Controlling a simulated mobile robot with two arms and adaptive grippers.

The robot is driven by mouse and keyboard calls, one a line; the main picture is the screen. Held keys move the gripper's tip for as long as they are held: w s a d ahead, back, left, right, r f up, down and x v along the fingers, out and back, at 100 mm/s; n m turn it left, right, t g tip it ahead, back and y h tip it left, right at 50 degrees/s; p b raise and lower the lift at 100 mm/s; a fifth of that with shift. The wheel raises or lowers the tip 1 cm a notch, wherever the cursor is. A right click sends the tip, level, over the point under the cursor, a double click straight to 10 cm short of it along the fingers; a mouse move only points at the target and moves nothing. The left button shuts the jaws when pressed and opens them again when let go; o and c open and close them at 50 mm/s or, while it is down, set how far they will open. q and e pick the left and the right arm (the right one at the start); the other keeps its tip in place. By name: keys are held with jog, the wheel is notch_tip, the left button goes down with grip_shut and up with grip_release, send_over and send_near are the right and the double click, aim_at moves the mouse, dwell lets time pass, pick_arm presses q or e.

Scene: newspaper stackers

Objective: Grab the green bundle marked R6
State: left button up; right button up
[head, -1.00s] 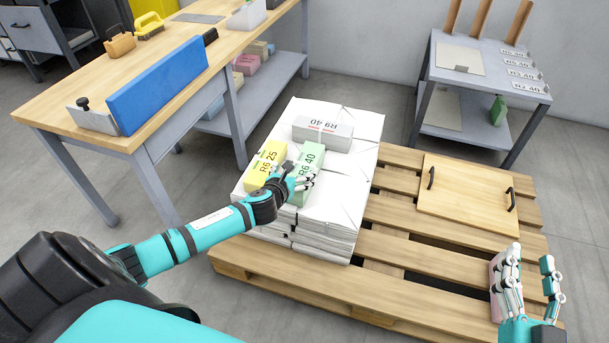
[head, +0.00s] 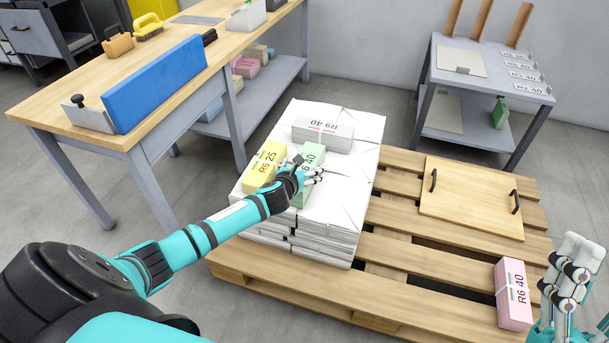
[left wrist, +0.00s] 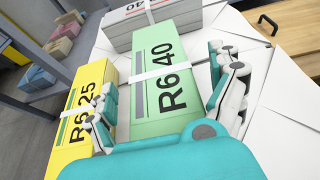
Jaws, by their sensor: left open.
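The green bundle (head: 312,157), marked R6 40 with a white band, lies on the white paper stack (head: 345,190). In the left wrist view the green bundle (left wrist: 168,55) lies between the two fingers of my left gripper (left wrist: 168,98). The fingers are open, one on each long side; contact is not clear. My left gripper (head: 308,174) covers the bundle's near part in the head view. A yellow bundle (head: 264,168) marked R6 25 lies close on its left. My right gripper (head: 572,270) is at the lower right, beside a pink bundle (head: 513,293); its opening is unclear.
A grey-white bundle marked R9 40 (head: 323,134) lies behind the green one. The stack stands on a wooden pallet (head: 420,270) with a handled board (head: 470,200). A workbench (head: 60,90) is at left, a grey stand (head: 485,85) at back right.

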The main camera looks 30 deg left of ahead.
pick_arm(q)
jog(key=c, duration=1.7)
jog(key=shift+w+r, duration=0.1)
jog(key=shift+r, duration=0.05)
jog(key=shift+c, duration=0.3)
